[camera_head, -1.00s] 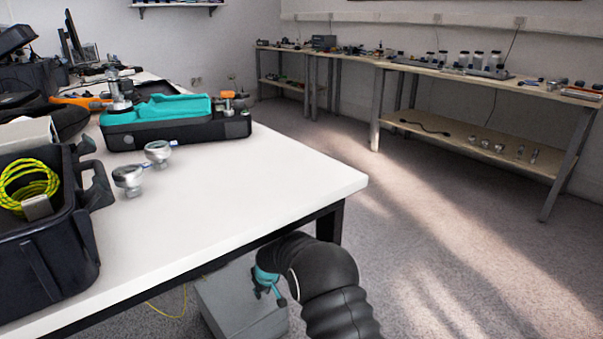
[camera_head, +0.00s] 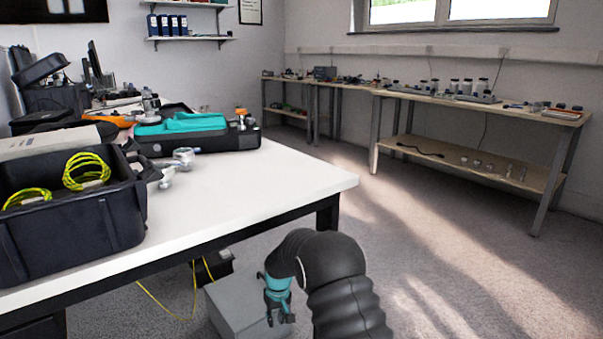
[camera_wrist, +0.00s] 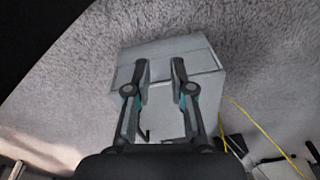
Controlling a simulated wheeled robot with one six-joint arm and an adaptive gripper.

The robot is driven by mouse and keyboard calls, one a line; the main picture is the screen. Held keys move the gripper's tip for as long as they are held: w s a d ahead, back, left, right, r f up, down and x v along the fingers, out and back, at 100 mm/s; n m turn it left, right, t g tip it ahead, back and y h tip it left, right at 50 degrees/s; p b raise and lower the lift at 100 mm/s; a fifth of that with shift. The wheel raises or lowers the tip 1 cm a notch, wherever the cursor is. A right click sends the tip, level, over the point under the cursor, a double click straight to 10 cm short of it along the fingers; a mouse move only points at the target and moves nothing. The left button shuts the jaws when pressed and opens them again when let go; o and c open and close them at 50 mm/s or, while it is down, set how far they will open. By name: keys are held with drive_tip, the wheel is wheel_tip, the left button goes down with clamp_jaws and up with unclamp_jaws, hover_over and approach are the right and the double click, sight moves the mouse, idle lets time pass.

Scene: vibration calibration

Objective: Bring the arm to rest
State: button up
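My arm's black sleeve reaches down past the front corner of the white table (camera_head: 250,190) in the head view. My gripper (camera_head: 281,318), with teal parts, hangs below table height in front of a grey box (camera_head: 229,305) on the floor. In the wrist view my gripper (camera_wrist: 160,67) has its two fingers apart, with nothing between them. The grey box (camera_wrist: 165,115) lies beyond the fingers there, and I cannot tell the distance to it.
A black case with yellow-green cables (camera_head: 70,235) and a black and teal instrument case (camera_head: 200,135) stand on the white table. A yellow cable (camera_head: 170,310) hangs below the table. A long workbench (camera_head: 480,100) runs along the far wall. Floor on the right is clear.

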drive_tip(key=s+d+r+m+t+p, duration=0.1)
drive_tip(key=s+d+r+p, duration=0.2)
drive_tip(key=s+d+r, duration=0.5)
drive_tip(key=s+d+r+m+t+p, duration=0.2)
drive_tip(key=s+d+r, duration=0.5)
drive_tip(key=s+r, duration=1.1)
drive_tip(key=s+d+r+m+t+h+p, duration=0.1)
drive_tip(key=s+d+r+p, duration=0.3)
drive_tip(key=s+d+r, duration=0.4)
drive_tip(key=s+r+m, duration=0.1)
drive_tip(key=s+r, duration=0.5)
drive_tip(key=r, duration=0.2)
drive_tip(key=shift+d+t, duration=0.3)
drive_tip(key=shift+t, duration=0.1)
